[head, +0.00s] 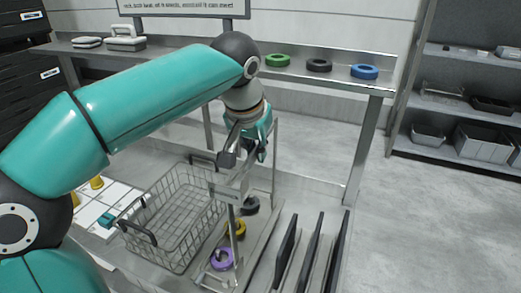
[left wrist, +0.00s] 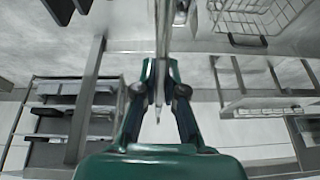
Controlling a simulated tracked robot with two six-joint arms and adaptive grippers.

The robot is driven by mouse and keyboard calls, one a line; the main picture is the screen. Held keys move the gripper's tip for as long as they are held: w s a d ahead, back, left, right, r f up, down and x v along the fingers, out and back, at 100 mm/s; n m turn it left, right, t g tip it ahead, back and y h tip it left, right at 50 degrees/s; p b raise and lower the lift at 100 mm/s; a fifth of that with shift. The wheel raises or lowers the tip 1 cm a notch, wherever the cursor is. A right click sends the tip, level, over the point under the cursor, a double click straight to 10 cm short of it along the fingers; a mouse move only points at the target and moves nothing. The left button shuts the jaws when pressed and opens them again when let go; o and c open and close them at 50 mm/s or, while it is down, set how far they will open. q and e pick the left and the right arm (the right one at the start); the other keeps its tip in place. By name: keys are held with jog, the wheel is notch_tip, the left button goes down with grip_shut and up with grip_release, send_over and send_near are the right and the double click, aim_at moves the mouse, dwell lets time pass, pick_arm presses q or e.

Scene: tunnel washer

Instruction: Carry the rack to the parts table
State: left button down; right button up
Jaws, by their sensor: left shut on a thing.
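My left gripper (head: 246,155) is shut on a grey metal piece at the top of a thin upright frame (head: 232,192), which looks like the rack. Purple (head: 222,258), yellow (head: 236,229) and dark (head: 250,205) rings sit low beside the frame's posts. Whether they ride on the frame is unclear. In the left wrist view, the closed fingers (left wrist: 159,95) meet at a metal bar (left wrist: 163,35). A steel table (head: 340,78) at the back bears green, black and blue rings; I cannot tell if it is the parts table. My right gripper is out of view.
A wire basket (head: 165,205) with dark handles stands left of the frame. Dark upright plates (head: 312,250) stand to its right. A shelf unit (head: 455,105) with trays is at the right. Floor between the back table and shelves is clear.

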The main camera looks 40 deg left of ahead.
pick_arm(q)
jog(key=shift+s+r, duration=0.3)
jog(key=shift+r, duration=0.05)
dwell(0.3)
jog(key=shift+f, duration=0.15)
jog(key=shift+f, duration=0.45)
dwell(0.8)
